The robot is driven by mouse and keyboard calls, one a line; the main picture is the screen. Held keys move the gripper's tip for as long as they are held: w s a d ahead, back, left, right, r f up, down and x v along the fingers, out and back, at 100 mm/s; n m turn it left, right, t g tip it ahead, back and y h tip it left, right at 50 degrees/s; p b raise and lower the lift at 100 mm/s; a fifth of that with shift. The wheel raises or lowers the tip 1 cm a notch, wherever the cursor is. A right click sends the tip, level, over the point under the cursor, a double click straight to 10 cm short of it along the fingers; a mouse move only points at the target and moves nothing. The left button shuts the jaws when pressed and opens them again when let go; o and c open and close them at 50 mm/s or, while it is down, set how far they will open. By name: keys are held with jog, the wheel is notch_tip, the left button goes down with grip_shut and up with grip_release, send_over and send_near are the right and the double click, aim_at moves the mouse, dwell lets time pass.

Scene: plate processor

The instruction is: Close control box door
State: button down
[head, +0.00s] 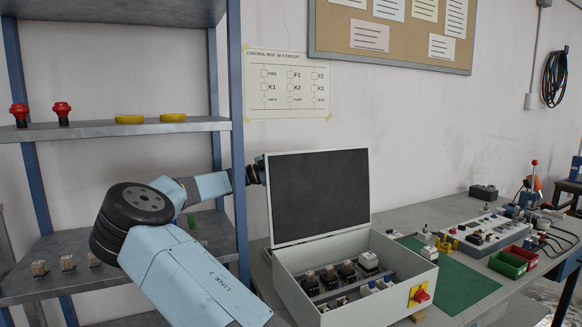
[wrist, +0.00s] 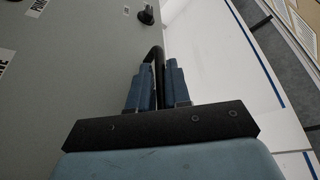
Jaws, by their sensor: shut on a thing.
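The control box (head: 372,290) stands on the bench with its inside showing. Its door (head: 320,195) is open and stands up from the box's back edge, leaning slightly back, dark inner face toward the head camera. In the wrist view the door's grey outer face (wrist: 75,75) fills the left side, with labels and a black knob (wrist: 146,15). My gripper (wrist: 155,82) is shut on the black curved door handle (wrist: 155,52). In the head view my arm reaches behind the door's left edge, and the door hides the fingers and handle.
A blue-framed shelf (head: 130,128) with red buttons and yellow parts stands close on the left beside my arm. Inside the box are several relays and a rail. A green mat (head: 462,290) and small bins (head: 508,262) lie to the right.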

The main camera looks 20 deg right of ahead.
aim_at(291, 163)
jog(key=s, duration=0.1)
jog(key=s+m, duration=0.1)
jog(key=s, duration=0.1)
jog(key=shift+s+a+r, duration=0.1)
jog(key=shift+a+r, duration=0.05)
jog(key=shift+r, duration=0.25)
jog(key=shift+s+m+y, duration=0.3)
jog(key=shift+s+m, duration=0.1)
jog(key=shift+s, duration=0.1)
jog(key=c, duration=1.2)
grip_release()
jog(key=shift+r, duration=0.1)
jog(key=shift+o, duration=0.2)
jog(key=v, duration=1.3)
jog(key=shift+w+a+f, duration=0.25)
jog(key=shift+f, duration=0.05)
